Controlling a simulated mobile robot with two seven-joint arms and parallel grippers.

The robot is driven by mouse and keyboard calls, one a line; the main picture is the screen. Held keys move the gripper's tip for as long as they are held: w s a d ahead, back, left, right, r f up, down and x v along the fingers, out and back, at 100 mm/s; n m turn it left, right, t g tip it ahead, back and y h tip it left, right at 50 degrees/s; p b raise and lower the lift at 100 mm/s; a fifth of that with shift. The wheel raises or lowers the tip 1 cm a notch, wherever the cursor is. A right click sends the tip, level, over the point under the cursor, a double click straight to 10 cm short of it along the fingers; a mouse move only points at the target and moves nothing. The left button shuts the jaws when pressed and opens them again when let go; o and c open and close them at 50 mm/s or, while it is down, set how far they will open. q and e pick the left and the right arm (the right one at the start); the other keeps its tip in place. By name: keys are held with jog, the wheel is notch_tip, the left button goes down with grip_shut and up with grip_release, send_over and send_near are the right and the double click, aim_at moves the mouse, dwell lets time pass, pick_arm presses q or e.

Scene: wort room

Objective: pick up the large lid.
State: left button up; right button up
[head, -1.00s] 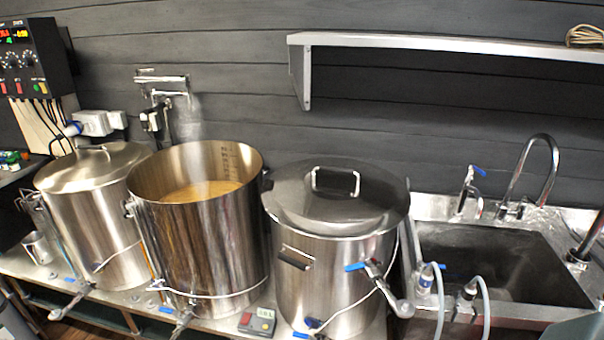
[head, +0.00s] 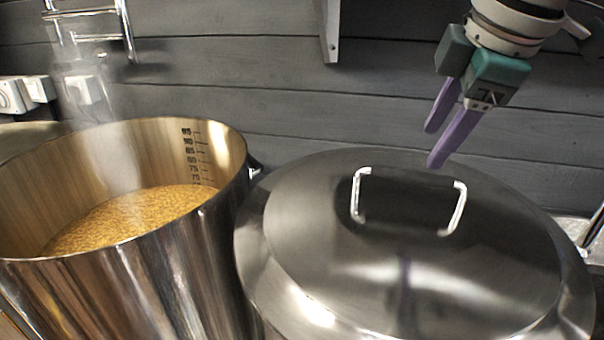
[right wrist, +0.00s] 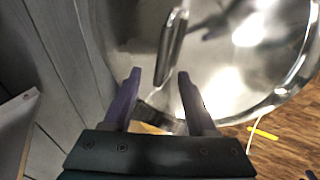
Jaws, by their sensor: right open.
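The large lid (head: 330,250) is a domed steel lid lying on the right-hand pot in the head view. Its upright wire handle (head: 460,208) stands on top. My right gripper (head: 434,147) has two purple fingers, spread and empty. It hangs above and behind the lid, near the handle but apart from it. In the right wrist view, the lid (right wrist: 225,75) fills the upper right, and the handle (right wrist: 172,45) lies ahead of the space between the fingertips (right wrist: 158,75). My left gripper is not in view.
An open steel pot (head: 130,290) filled with grainy mash stands left of the lid, steam rising from it. A grey plank wall (head: 300,110) is close behind. A shelf bracket (head: 329,25) hangs above. A sink edge (head: 575,228) shows at the right.

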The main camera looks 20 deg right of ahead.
aim_at(410, 175)
jog(key=x, duration=0.3)
jog(key=shift+s+a+f, duration=0.1)
jog(key=shift+s+f, duration=0.05)
jog(key=shift+f, duration=0.2)
jog(key=shift+p+x, duration=0.6)
jog(key=shift+x, duration=2.3)
jog(key=shift+r, duration=0.1)
grip_shut()
jog(key=shift+r, duration=0.15)
